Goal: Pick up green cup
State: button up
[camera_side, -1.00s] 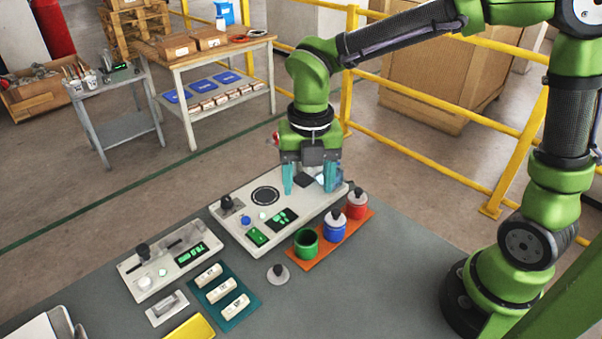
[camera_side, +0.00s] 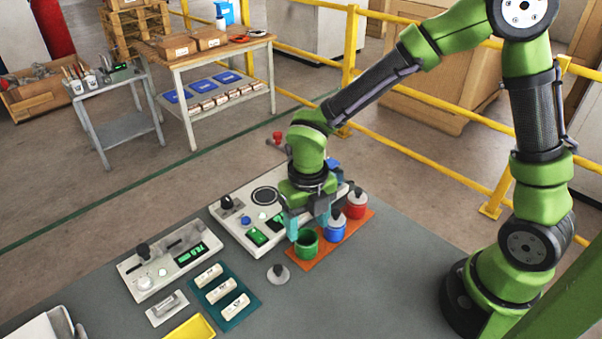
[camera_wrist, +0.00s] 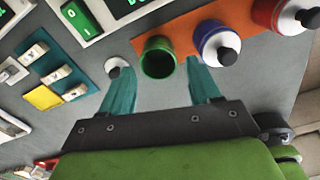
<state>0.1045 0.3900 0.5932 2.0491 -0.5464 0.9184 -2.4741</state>
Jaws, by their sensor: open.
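The green cup (camera_side: 306,243) stands upright and open-topped at the near left end of an orange tray (camera_side: 324,249). My gripper (camera_side: 307,224) is open, with its teal fingers just above and behind the cup in the side view. In the wrist view the cup (camera_wrist: 158,58) lies ahead of and between the two spread fingertips of my gripper (camera_wrist: 162,72), and nothing is held. The cup's inside looks dark and empty.
A blue lidded cup (camera_side: 335,229) and a red lidded cup (camera_side: 356,206) stand beside it on the tray. A loose grey lid with a dark knob (camera_side: 278,273) lies left of the tray. A white control panel (camera_side: 237,229) sits behind.

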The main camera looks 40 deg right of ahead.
aim_at(306, 240)
jog(key=shift+s+a+f, duration=0.15)
jog(key=shift+f, duration=2.6)
jog(key=c, duration=0.9)
jog(key=shift+r, duration=0.1)
